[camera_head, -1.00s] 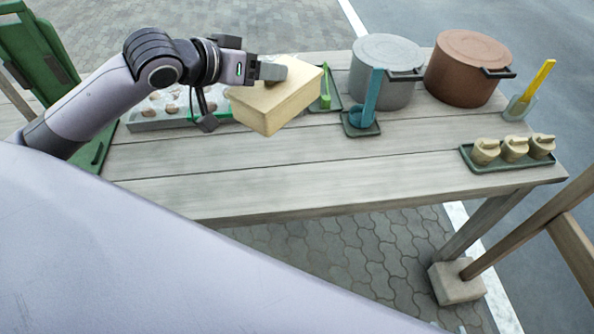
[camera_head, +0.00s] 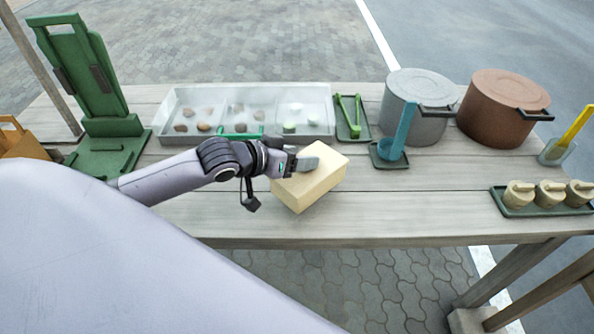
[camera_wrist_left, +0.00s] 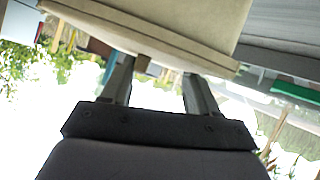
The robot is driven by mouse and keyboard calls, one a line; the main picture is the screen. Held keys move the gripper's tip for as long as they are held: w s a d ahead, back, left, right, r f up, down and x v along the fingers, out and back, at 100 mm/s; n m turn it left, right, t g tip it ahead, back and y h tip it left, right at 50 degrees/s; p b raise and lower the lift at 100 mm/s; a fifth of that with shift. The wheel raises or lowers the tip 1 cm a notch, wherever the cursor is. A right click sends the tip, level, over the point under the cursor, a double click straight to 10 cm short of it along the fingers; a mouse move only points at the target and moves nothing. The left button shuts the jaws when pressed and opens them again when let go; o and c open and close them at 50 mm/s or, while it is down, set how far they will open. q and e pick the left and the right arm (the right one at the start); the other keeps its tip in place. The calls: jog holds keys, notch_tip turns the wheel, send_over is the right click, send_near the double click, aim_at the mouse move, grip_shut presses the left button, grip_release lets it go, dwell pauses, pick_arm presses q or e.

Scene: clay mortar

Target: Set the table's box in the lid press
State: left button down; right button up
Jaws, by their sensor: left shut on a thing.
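The box (camera_head: 309,187) is a pale yellow-tan block with a lid. My left gripper (camera_head: 303,163) is shut on it and holds it, tilted in the picture, over the front part of the table. In the left wrist view the box (camera_wrist_left: 170,25) fills the top, with the two fingers (camera_wrist_left: 158,85) of the left gripper at its edge. The lid press (camera_head: 97,95) is a green stand with a tall back plate and a flat base, at the table's left end, well apart from the box. My right gripper is not in view.
The wooden table (camera_head: 400,213) carries a clear compartment tray (camera_head: 172,108) with several stones, a grey pot (camera_head: 415,105), a brown pot (camera_head: 500,107) and a green tray (camera_head: 512,209) with three small jars. An orange-brown crate (camera_head: 22,143) stands left of the press.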

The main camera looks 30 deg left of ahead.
pick_arm(q)
notch_tip(320, 180, down, 4)
jog(key=shift+f, duration=0.1)
jog(key=shift+c, duration=1.4)
grip_release()
